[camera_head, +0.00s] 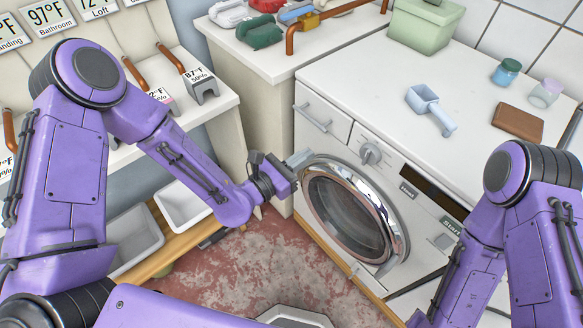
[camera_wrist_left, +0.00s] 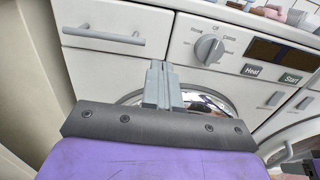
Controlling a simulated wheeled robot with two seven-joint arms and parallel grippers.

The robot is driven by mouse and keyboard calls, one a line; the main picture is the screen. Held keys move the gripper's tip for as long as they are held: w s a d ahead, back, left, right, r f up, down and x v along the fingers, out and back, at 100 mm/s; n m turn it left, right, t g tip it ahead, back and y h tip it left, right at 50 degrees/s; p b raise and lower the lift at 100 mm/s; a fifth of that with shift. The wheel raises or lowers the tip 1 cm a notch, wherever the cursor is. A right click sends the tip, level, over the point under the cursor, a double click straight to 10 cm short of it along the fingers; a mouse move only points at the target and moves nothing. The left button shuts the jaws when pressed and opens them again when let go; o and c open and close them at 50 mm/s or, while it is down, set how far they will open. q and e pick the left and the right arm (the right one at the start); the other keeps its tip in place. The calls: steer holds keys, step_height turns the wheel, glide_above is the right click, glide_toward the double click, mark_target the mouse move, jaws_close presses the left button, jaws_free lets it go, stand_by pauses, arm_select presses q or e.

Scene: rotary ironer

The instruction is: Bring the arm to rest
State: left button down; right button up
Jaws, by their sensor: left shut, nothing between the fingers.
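My left arm is purple and reaches in from the left in the head view. Its gripper (camera_head: 299,158) is shut and empty, in front of the white machine at the upper left of the round door (camera_head: 352,210). In the left wrist view the two grey fingers (camera_wrist_left: 161,82) are pressed together, with the machine front behind them.
The machine front has a drawer handle (camera_head: 312,118), a dial (camera_head: 370,154) and a Start button (camera_head: 450,226). On top stand a scoop (camera_head: 430,107), a green bin (camera_head: 425,25), a brown block (camera_head: 518,123) and jars (camera_head: 506,72).

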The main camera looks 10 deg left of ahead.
arm_select(q)
steer(key=s+a+f+m+g+y, duration=0.25)
steer(key=a+f+m+y, duration=0.2)
steer(key=f+m, duration=0.25)
steer(key=s+a+f+m+g+y, duration=0.1)
steer(key=s+a+f+m+y, duration=0.25)
steer(key=a+f+m, duration=0.2)
steer(key=s+a+f+m+g+y, duration=0.3)
steer(key=s+a+f, duration=0.3)
steer(key=s, duration=0.4)
steer(key=s+a+f+m+g+y, duration=0.3)
steer(key=s+a+f+m+g, duration=0.1)
steer(key=s, duration=0.7)
steer(key=a+f+m, duration=0.1)
steer(key=a+m, duration=0.1)
steer(key=a, duration=0.1)
steer(key=shift+f+g, duration=0.35)
